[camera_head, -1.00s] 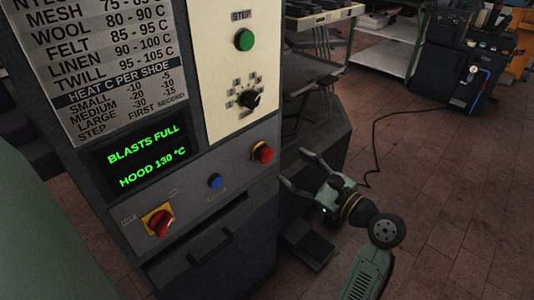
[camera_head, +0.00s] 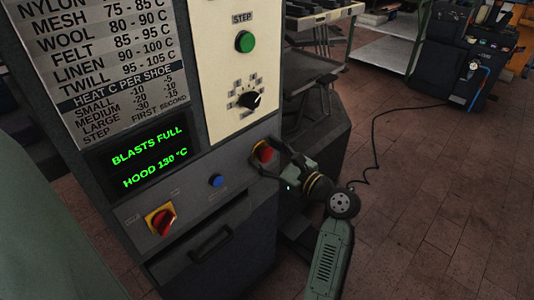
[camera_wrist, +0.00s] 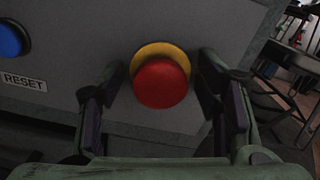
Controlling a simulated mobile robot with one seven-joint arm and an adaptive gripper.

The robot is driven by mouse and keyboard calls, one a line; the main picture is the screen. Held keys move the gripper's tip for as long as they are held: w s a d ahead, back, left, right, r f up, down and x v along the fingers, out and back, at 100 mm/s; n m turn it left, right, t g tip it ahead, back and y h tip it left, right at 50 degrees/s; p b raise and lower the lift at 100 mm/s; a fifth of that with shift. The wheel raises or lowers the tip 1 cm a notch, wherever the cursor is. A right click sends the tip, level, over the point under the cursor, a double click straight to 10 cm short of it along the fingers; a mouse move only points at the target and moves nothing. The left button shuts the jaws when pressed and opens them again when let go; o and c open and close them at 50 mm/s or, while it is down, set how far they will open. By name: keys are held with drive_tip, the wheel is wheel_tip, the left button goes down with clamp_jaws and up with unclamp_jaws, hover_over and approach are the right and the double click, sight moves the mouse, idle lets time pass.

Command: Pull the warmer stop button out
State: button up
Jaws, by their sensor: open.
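The stop button is a red mushroom head (camera_wrist: 161,84) on a yellow collar, at the right end of the cabinet's lower panel. In the head view the red button (camera_head: 263,152) is partly covered by my gripper (camera_head: 267,160). In the wrist view my gripper (camera_wrist: 158,100) is open, with one finger on each side of the red head. Gaps show between both fingers and the button, so neither finger appears to touch it. How deep the fingers reach along the button is hard to tell.
A blue reset button (camera_head: 216,181) and a red rotary switch on a yellow plate (camera_head: 161,219) lie left on the same panel. Above are a black selector knob (camera_head: 249,99), a green step button (camera_head: 244,41) and a lit display (camera_head: 149,157). A drawer handle (camera_head: 211,244) juts out below.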

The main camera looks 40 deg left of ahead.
clamp_jaws()
idle(0.8)
